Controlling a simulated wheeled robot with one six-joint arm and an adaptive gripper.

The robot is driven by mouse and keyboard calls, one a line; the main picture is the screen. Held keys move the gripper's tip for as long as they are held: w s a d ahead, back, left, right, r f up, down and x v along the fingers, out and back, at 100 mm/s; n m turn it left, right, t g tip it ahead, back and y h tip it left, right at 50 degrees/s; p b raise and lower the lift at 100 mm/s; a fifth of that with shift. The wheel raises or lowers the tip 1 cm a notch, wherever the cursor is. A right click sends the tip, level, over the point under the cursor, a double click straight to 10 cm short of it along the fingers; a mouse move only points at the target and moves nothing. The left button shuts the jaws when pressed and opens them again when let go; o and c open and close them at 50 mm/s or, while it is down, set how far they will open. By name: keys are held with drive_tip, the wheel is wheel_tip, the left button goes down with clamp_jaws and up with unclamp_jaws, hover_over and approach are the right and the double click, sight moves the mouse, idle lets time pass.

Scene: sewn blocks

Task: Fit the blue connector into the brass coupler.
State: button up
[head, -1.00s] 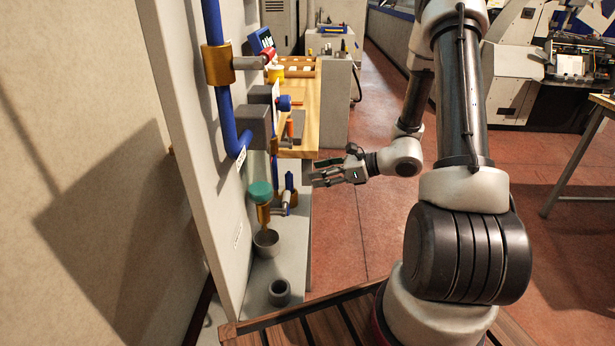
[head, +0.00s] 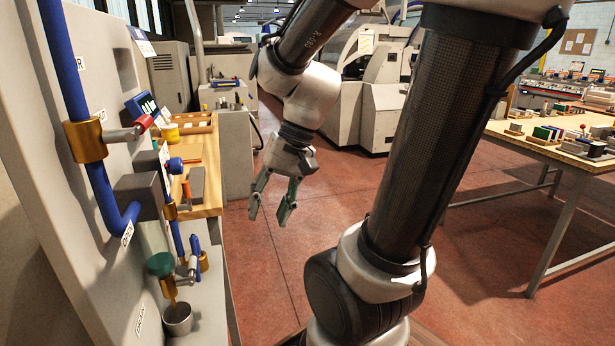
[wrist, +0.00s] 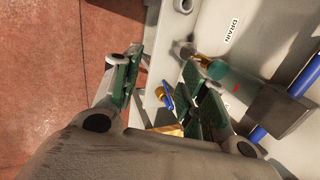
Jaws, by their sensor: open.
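My gripper (head: 269,208) is open and empty, pointing down over the floor to the right of the upright panel. Its two spread green-padded fingers also show in the wrist view (wrist: 165,88). A blue lever-like piece (head: 196,246) with a brass fitting (head: 203,262) sits low by the panel, apart from my gripper. In the wrist view a small blue piece (wrist: 167,98) with a brass ring (wrist: 160,91) shows between the fingers, farther off. A large brass collar (head: 86,140) surrounds the blue pipe. I cannot tell which of these is the connector or the coupler.
A wooden bench (head: 207,190) stands behind. The red floor (head: 330,200) right of it is open.

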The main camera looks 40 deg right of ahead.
drive_tip(key=s+d+r+n+t+h, duration=0.3)
drive_tip(key=s+d+r+n+h, duration=0.1)
drive_tip(key=d+r+n, duration=0.1)
drive_tip(key=shift+d+r, duration=0.5)
drive_tip(key=shift+d, duration=0.1)
idle(0.5)
